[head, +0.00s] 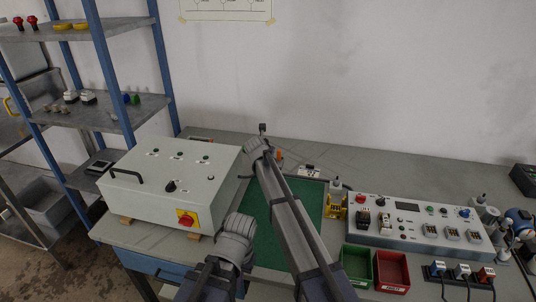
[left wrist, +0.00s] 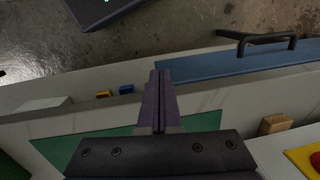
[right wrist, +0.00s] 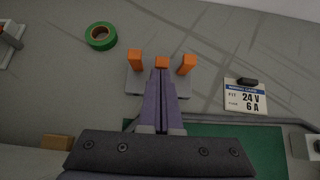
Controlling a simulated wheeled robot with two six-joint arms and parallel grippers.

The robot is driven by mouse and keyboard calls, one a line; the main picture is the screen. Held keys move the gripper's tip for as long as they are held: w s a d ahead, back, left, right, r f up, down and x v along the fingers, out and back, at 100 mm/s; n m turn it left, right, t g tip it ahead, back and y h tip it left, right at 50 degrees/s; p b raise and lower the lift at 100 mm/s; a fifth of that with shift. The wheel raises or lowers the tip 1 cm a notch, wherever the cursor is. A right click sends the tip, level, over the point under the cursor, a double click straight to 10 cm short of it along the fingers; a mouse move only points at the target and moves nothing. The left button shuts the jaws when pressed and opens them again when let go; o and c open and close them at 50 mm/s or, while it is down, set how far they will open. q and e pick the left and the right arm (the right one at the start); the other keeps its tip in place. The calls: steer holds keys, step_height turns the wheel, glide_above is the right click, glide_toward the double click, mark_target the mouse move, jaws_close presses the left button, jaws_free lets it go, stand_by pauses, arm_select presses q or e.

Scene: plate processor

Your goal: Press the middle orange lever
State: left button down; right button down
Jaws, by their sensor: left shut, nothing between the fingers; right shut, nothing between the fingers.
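Three orange levers stand in a row on a grey base (right wrist: 143,88) in the right wrist view: the left lever (right wrist: 135,59), the middle lever (right wrist: 162,61) and the right lever (right wrist: 187,63). My right gripper (right wrist: 160,73) is shut and empty. Its tips overlap the lower part of the middle lever in the picture; I cannot tell whether they touch it. In the head view my right arm mostly hides the levers, and only a bit of orange (head: 280,154) shows beside it.
A grey control cabinet (head: 165,180) stands to the left. A control panel (head: 408,218), a green bin (head: 356,251) and a red bin (head: 392,258) are to the right. Green tape (right wrist: 100,36) and a 24 V label plate (right wrist: 246,97) lie near the levers.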

arm_select(q)
steer(key=shift+r+p, duration=0.35)
steer(key=shift+r, duration=0.15)
arm_select(e)
steer(key=shift+r, duration=0.5)
